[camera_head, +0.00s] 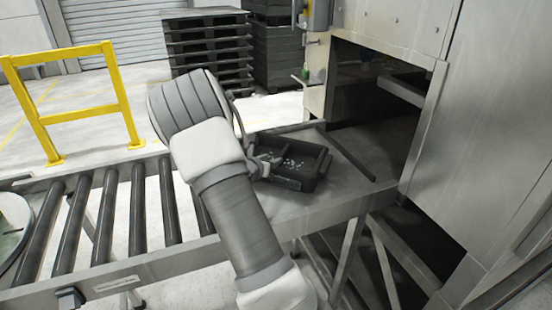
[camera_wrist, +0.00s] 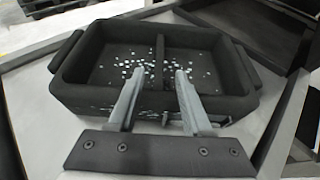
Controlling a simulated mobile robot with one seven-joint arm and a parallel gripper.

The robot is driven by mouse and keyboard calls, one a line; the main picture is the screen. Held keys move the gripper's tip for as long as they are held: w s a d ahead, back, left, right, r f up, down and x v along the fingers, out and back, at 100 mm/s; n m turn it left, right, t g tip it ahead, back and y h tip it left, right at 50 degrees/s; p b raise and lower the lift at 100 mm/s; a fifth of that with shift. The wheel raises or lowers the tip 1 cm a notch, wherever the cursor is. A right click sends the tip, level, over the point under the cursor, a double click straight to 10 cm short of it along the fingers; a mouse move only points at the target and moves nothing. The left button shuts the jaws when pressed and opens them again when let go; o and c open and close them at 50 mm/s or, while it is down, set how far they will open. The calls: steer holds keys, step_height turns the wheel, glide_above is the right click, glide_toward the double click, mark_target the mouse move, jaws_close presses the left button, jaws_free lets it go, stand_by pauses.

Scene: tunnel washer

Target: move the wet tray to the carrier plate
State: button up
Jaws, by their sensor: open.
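The wet tray (camera_head: 290,167) is a black two-compartment tray with side handles and pale droplets or specks inside. It sits on the grey metal outfeed table in front of the washer opening. It fills the upper middle of the wrist view (camera_wrist: 85,88). My gripper (camera_wrist: 157,72) is open, its two fingers apart and empty, pointing at the tray's near wall and centre divider. Whether the fingers touch the tray cannot be told. In the head view my arm hides the tray's left side. I cannot clearly identify the carrier plate; a round grey-green surface (camera_head: 12,232) shows at the left edge.
A roller conveyor (camera_head: 105,215) runs left from the metal table (camera_head: 335,195). The washer housing (camera_head: 490,110) and its dark opening (camera_head: 375,95) stand right. A raised guide bar (camera_head: 345,157) lies beside the tray. A yellow barrier (camera_head: 75,97) and stacked pallets (camera_head: 210,52) stand behind.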

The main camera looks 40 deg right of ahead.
steer(key=s+a+r+m+g+y, duration=0.1)
steer(key=s+a+r+m+g, duration=0.1)
steer(key=s+a+r+m, duration=0.45)
steer(key=s+a+r+m+g+y, duration=0.2)
steer(key=s+a+r+m, duration=0.2)
steer(key=s+r+m, duration=0.45)
steer(key=s+a+r+m+t+y, duration=0.2)
steer(key=s+a+m+y, duration=0.6)
steer(key=s+a, duration=0.9)
steer(key=a+r+m, duration=0.1)
steer(key=a, duration=0.1)
steer(key=shift+s+a+y, duration=0.25)
steer(key=shift+a+y, duration=0.05)
steer(key=shift+a, duration=0.1)
steer(key=shift+s, duration=0.1)
